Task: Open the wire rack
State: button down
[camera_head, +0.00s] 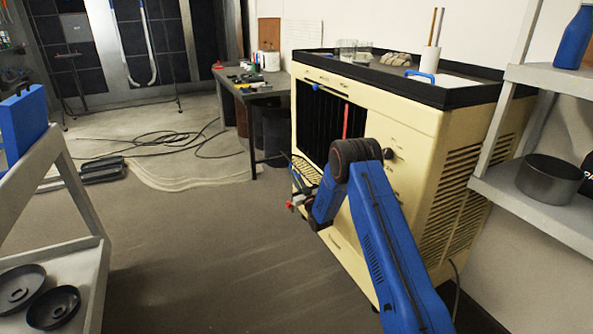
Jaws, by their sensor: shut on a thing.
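The cream cabinet (408,140) stands at the centre right with a dark opening in its front. The wire rack (306,171), a small pale grid, shows low at the left of this opening, sticking out a little from the front. My gripper (295,201) is at the rack's front edge, low by the cabinet's left front. It is shut on the rack, though the fingers are small and the exact contact is unclear.
A grey shelf cart (60,185) with dark round pans stands at the left. A dark workbench (262,90) stands behind the cabinet, and cables (170,139) lie on the floor. A wall shelf (545,208) holds a dark pot at the right. The floor left of my gripper is open.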

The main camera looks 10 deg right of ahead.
jog(key=shift+w+d+f+n+g+y, duration=0.1)
jog(key=shift+f+n+g+y, duration=0.4)
jog(key=shift+f+n, duration=0.8)
jog(key=shift+d+f+n+g+y, duration=0.1)
jog(key=shift+f+n+g+y, duration=0.2)
jog(key=shift+f+n+y, duration=0.7)
jog(key=shift+f+h, duration=0.3)
jog(key=shift+f, duration=0.15)
jog(key=c, duration=1.9)
grip_release()
jog(key=shift+d, duration=0.1)
jog(key=v, duration=1.7)
jog(key=shift+s, duration=0.2)
